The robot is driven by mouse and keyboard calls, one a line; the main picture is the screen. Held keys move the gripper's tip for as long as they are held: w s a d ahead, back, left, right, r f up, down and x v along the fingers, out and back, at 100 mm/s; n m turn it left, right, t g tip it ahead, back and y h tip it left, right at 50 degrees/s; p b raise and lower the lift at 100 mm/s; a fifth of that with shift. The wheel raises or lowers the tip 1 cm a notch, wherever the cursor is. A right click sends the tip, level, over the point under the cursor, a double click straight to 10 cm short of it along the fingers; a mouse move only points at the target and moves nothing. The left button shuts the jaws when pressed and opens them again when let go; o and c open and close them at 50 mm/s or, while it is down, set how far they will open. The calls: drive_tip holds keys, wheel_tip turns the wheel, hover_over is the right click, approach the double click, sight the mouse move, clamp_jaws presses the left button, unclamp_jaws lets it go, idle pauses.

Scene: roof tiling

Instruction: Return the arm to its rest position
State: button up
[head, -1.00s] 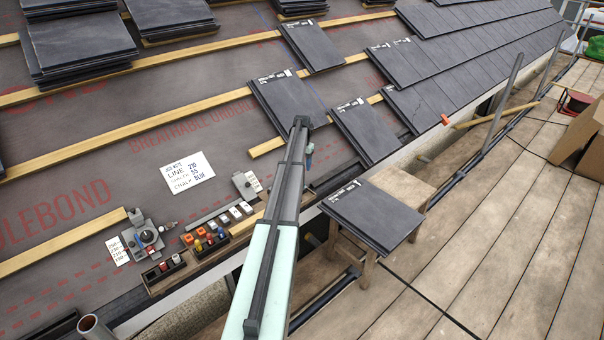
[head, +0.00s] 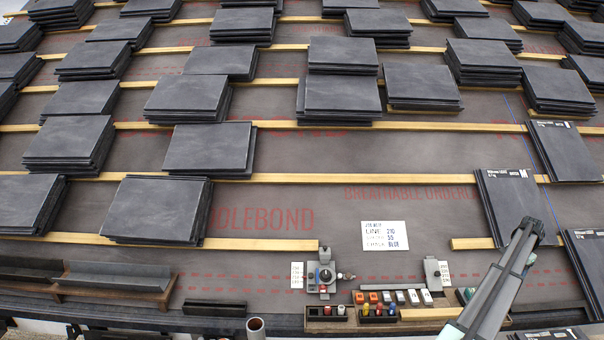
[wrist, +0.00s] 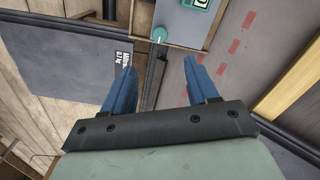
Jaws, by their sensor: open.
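My gripper (wrist: 164,80) shows in the wrist view with its two blue fingers apart and nothing between them. Below and beyond the fingers lie a dark slate with a white label (wrist: 75,55) on the left and the grey roof underlay (wrist: 230,70) on the right. A grey-blue box with a green knob (wrist: 180,22) is at the top, beyond the fingertips. In the head view my arm rises from the bottom right over the tool rack, its bend in front of a labelled slate (head: 505,200). The fingers cannot be made out there.
Many stacks of dark slates (head: 70,140) stand along the wooden battens (head: 300,178). A note card (head: 384,235) lies on the underlay. A small grey device (head: 325,275) and a rack of coloured blocks (head: 340,318) sit along the lower edge. The underlay between is bare.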

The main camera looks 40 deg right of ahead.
drive_tip(key=w+a+f+n+h, duration=0.15)
drive_tip(key=a+f+n, duration=0.3)
drive_tip(key=a, duration=0.95)
drive_tip(key=w+a+f+n+y, duration=0.1)
drive_tip(key=w+a+f+n, duration=0.1)
drive_tip(key=w+a+f, duration=0.9)
drive_tip(key=w+a+f+n+g+y, duration=0.15)
drive_tip(key=w+a, duration=0.55)
drive_tip(key=a, duration=1.1)
drive_tip(key=w+a+f+n+y, duration=0.1)
drive_tip(key=w+a+f+n, duration=0.2)
drive_tip(key=w+a+f, duration=0.75)
drive_tip(key=s+a+f+n+g, duration=0.1)
drive_tip(key=s+a+n, duration=0.1)
drive_tip(key=a, duration=1.3)
drive_tip(key=s+a+f+n+g+h, duration=0.1)
drive_tip(key=a+n, duration=0.4)
drive_tip(key=a, duration=1.1)
drive_tip(key=s+a+n+g+h, duration=0.1)
drive_tip(key=s+a+n+g, duration=0.2)
drive_tip(key=a, duration=1.2)
drive_tip(key=shift+s+a+f+n, duration=0.35)
drive_tip(key=shift+s+n, duration=0.35)
drive_tip(key=shift+s, duration=0.25)
